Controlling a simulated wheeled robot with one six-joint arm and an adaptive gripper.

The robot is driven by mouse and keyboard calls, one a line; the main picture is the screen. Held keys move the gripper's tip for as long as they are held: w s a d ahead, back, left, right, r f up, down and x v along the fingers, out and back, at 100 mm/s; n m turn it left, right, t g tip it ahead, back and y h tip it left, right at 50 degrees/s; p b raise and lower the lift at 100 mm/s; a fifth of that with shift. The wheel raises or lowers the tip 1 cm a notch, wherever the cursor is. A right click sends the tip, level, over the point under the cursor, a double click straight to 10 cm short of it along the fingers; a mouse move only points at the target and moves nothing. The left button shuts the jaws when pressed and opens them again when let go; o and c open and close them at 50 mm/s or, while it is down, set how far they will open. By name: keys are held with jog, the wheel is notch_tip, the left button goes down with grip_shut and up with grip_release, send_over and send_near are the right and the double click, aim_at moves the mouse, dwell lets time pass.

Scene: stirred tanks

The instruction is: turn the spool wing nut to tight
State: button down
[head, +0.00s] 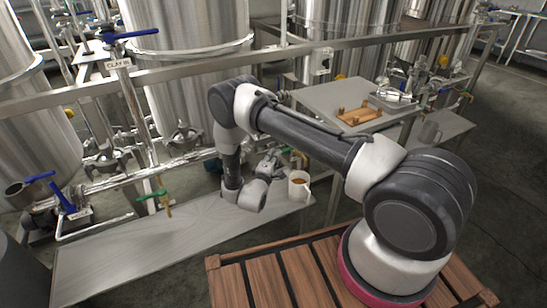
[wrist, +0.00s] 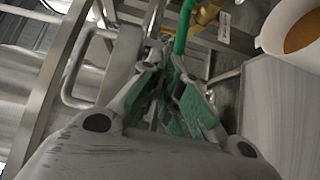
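My gripper (head: 268,163) is at the right end of the pipe run, left of a white mug, in the head view. In the wrist view its two green-padded fingers (wrist: 165,75) stand a little apart, with a narrow gap between them. I see nothing clearly held there. Metal pipework lies just beyond the fingertips. I cannot pick out the spool wing nut for sure; the arm and fingers may hide it. Star-shaped metal fittings show on the tank front (head: 183,137) and further left (head: 106,158).
The white mug (head: 299,187) with brown contents stands close by on the steel bench (head: 150,245); it also shows in the wrist view (wrist: 268,35). A green-handled valve (head: 152,195) and blue-handled valves (head: 66,200) stand left. A rail (head: 200,70) crosses behind. A wooden rack (head: 358,116) sits on another table.

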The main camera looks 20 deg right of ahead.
jog(key=shift+w+r, duration=0.1)
dwell(0.3)
jog(key=shift+w+d+r+m+g+y, duration=0.1)
jog(key=shift+d+r+m+g+y, duration=0.15)
jog(key=shift+m+g+y, duration=1.15)
jog(key=shift+w+d+r+m+g+y, duration=0.1)
jog(key=shift+d+r+m+g+y, duration=0.4)
jog(key=shift+m+y, duration=1.5)
jog(key=shift+d+m+g+y, duration=0.1)
jog(key=shift+m+g+y, duration=1)
jog(key=shift+y, duration=1.2)
jog(key=c, duration=1.6)
grip_release()
jog(key=shift+s, duration=0.1)
